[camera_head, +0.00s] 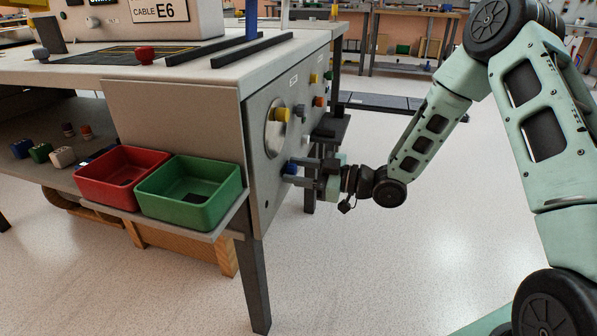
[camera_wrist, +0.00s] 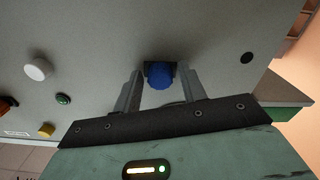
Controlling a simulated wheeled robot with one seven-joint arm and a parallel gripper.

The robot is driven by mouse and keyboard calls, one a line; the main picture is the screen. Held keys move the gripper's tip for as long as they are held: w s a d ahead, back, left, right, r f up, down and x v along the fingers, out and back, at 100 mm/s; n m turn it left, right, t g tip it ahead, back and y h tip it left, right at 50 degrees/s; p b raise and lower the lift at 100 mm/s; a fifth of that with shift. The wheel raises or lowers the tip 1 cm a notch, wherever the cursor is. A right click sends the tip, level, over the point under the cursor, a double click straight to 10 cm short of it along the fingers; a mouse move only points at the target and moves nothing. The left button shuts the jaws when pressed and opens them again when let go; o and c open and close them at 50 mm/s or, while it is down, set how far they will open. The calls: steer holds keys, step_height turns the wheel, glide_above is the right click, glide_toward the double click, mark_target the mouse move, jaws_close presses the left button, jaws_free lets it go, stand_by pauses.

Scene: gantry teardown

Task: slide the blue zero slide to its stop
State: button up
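The blue zero slide shows as a small blue knob (camera_head: 291,168) low on the side panel of the bench, and it also shows in the wrist view (camera_wrist: 160,76) against a dark backing. My gripper (camera_head: 303,171) reaches the panel from the right. In the wrist view my gripper (camera_wrist: 161,88) has one finger on each side of the blue knob. A narrow gap shows between the knob and each finger, so the gripper looks open around it. The slide's track and stop cannot be made out.
A green bin (camera_head: 190,211) and a red bin (camera_head: 112,195) sit on a shelf left of the panel. The floor to the right is open.

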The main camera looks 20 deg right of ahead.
mark_target(294, 153)
jaws_close()
steer(key=w+d, duration=0.1)
steer(key=w, duration=0.1)
steer(key=w+d+p, duration=0.1)
steer(key=w+d, duration=0.2)
steer(key=w, duration=0.1)
steer(key=shift+d+p, duration=0.25)
steer(key=shift+p, duration=0.15)
steer(key=shift+o, duration=1.6)
jaws_free()
steer(key=p+v, duration=0.5)
steer(key=v, duration=1.2)
steer(key=shift+s+d, duration=0.15)
